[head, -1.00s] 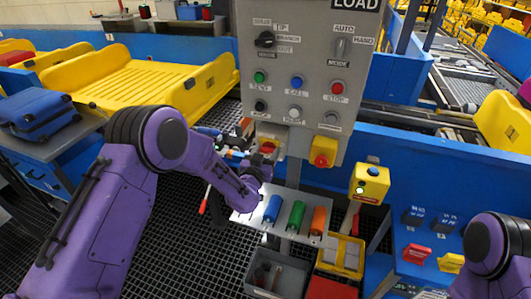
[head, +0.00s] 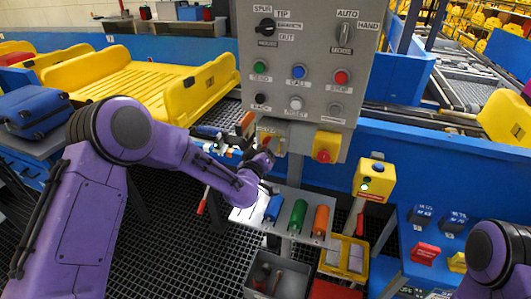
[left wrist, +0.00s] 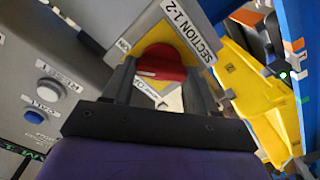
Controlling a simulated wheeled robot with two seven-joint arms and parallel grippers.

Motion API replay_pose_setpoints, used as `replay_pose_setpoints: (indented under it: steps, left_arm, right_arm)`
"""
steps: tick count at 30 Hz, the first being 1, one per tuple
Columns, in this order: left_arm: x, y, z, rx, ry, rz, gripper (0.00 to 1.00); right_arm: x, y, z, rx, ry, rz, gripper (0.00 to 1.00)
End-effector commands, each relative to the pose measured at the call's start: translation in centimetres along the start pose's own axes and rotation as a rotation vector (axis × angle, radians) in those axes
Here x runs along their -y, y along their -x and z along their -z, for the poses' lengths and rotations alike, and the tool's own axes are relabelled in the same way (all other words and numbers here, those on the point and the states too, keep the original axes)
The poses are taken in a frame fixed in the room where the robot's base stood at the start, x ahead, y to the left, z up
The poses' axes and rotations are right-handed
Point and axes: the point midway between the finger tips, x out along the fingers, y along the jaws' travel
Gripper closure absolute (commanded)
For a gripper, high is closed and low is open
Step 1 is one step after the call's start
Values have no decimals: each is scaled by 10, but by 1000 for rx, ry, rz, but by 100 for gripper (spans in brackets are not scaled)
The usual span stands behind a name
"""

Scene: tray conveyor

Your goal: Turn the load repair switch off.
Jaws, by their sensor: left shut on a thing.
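The grey LOAD panel (head: 306,75) stands in front of me in the head view. Low on it is a switch with a red handle and yellow plate; my left gripper (head: 268,153) mostly hides it there. In the left wrist view the red handle (left wrist: 163,62) sits between the fingers of my left gripper (left wrist: 162,76), which is shut on it. A label reading SECTION 1-2 (left wrist: 181,34) is beside the handle. The handle's exact angle is hard to read. My right gripper is out of view.
A yellow box with a red knob (head: 323,156) is right beside the gripped switch. Below are a shelf with blue, green and orange cylinders (head: 299,216) and a grey bin (head: 289,275). A yellow button box (head: 374,182) stands to the right.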

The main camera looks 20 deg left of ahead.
Motion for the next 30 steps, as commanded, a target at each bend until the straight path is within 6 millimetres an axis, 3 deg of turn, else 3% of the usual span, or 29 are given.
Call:
replay_pose_setpoints:
  steps: [18,30]
  left_arm:
    - [6,0,-4,-2,577,1,73]
    - [6,0,-4,0,842,1,73]
  right_arm:
    - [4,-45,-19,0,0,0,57]
    - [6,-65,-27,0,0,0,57]
